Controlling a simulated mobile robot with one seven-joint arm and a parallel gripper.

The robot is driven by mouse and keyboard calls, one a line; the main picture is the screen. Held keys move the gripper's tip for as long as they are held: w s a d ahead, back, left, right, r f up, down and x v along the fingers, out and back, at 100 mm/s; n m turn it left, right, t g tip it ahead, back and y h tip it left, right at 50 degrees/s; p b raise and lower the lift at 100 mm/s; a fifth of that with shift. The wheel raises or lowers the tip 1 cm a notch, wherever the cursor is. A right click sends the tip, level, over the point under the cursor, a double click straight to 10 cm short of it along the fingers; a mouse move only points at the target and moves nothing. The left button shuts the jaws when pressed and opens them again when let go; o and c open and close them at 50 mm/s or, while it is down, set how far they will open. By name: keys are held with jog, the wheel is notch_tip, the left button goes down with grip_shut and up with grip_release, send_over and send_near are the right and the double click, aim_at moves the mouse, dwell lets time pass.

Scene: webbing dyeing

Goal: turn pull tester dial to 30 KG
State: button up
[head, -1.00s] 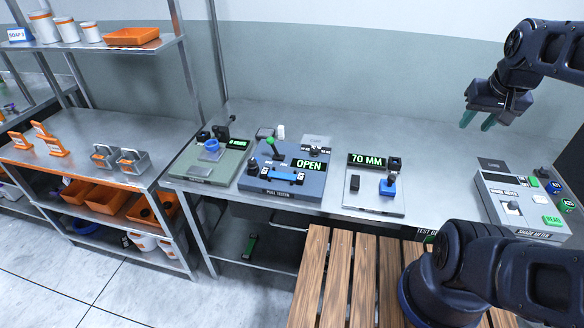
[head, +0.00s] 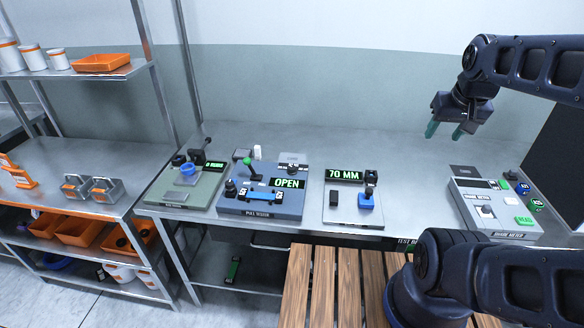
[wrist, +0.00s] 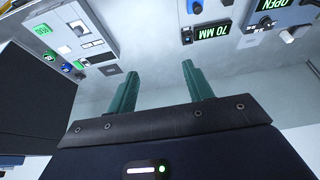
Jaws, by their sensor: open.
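The pull tester (head: 262,207) is a blue-grey box on the steel bench, left of centre in the head view. Its display reads OPEN (head: 286,183). A green-tipped lever (head: 249,164) and a blue bar clamp (head: 262,196) are on its top. A small dark knob with a light scale (head: 293,166) sits at its back right; its setting is too small to read. My gripper (head: 445,131) is open and empty, high above the right part of the bench, well right of the pull tester. Its green fingers (wrist: 159,75) show apart in the wrist view, where the pull tester is only partly visible at the upper right.
A 70 MM device (head: 350,213) stands right of the pull tester, and a green-grey device (head: 180,200) left of it. A shade meter (head: 492,220) stands farther right. A slatted wooden surface (head: 325,290) lies before the bench. The bench behind the devices is mostly clear.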

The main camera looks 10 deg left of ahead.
jog(key=w+a+n+g, duration=0.1)
jog(key=w+a+n, duration=0.4)
jog(key=w+a, duration=0.4)
jog(key=n+g, duration=0.4)
jog(key=n, duration=0.9)
send_over(292, 167)
notch_tip(292, 167, down, 20)
notch_tip(292, 167, down, 10)
jog(key=shift+s+f, duration=0.1)
jog(key=c, duration=1)
